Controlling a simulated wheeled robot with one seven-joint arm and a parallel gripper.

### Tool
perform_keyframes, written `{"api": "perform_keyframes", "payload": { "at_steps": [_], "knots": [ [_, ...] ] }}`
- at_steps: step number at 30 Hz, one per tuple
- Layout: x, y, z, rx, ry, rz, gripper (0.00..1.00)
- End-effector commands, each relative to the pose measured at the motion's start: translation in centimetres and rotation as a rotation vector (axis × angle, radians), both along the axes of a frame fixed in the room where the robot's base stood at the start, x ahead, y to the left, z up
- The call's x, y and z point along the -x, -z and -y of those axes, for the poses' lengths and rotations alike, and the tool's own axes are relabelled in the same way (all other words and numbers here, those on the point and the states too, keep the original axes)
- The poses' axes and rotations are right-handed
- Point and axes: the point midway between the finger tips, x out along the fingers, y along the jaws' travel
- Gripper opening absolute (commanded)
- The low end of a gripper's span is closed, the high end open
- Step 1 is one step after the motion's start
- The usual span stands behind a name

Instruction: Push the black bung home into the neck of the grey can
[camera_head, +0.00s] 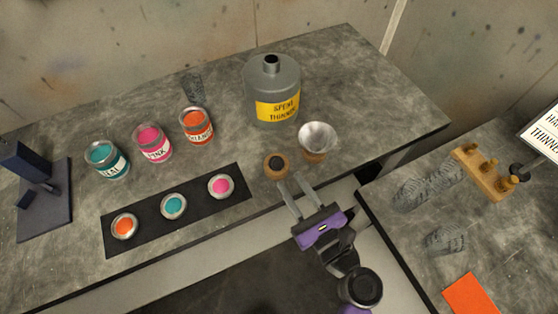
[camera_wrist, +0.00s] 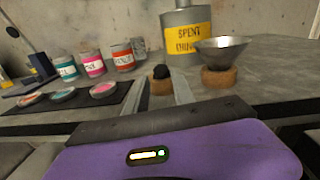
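The grey can (camera_head: 272,80) with a yellow "SPENT THINNER" label stands upright at the back of the bench; its neck (camera_head: 270,62) looks dark and open on top.
A metal funnel (camera_head: 318,136) on a cork ring stands close to the right of the bung. Teal, pink and orange paint tins (camera_head: 152,143) stand left, behind a black mat (camera_head: 150,222) with lids. A side bench right holds a wooden peg rack (camera_head: 482,174) and an orange sheet (camera_head: 470,295).

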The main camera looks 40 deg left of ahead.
Motion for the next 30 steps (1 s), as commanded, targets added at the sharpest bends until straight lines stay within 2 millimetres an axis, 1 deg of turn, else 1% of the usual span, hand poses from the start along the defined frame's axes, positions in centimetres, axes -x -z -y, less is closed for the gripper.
{"api": "perform_keyframes", "payload": {
  "at_steps": [9, 11, 15, 20, 21, 25, 26, 30],
  "knots": [
    [-1.5, 0.2, -3.9, -0.001, -0.002, -0.001, 0.3],
    [-1.7, 0.2, -4.5, -0.002, 0.0, -0.003, 0.3],
    [-1.9, 0.4, -5.0, -0.001, 0.001, -0.003, 0.3],
    [-1.9, 0.4, -5.0, -0.001, 0.001, -0.003, 0.3],
    [-1.9, 0.4, -5.0, -0.001, 0.001, -0.003, 0.28],
    [-1.9, 0.4, -5.0, -0.001, 0.001, -0.003, 0.03],
    [-1.9, 0.4, -5.0, -0.001, 0.001, -0.003, 0.0],
    [-1.9, 0.4, -5.0, -0.001, 0.001, -0.003, 0.0]
  ]
}}
